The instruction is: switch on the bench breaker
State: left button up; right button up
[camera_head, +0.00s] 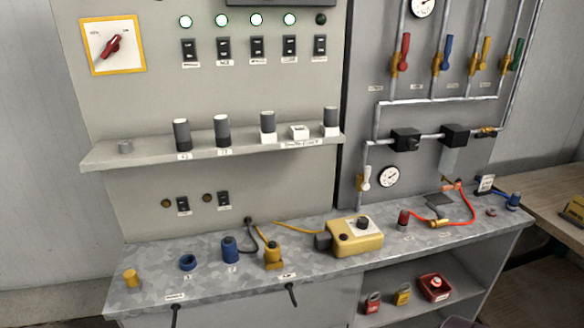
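A row of black breaker switches (255,47) is on the upper grey panel, each with a small white label below that is too small to read for sure. Above them is a row of round lamps. The lamps from the left glow green-white, such as the leftmost lamp (186,22). The rightmost lamp (320,19) is dark, above the rightmost switch (320,45). A red rotary switch (113,47) on a yellow-edged plate is at upper left, its handle slanted. I cannot tell which switch is labelled for the bench. Neither of my grippers is in view.
A shelf (215,153) with dark-topped cylinders juts out below the switches. Two smaller switches (183,205) (223,199) sit under it. The bench top (215,278) holds a yellow box (355,240), fittings and hoses. Pipes and coloured valve handles (405,50) are at right.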

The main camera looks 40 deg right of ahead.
aim_at(320, 43)
jog(key=z, duration=1.7)
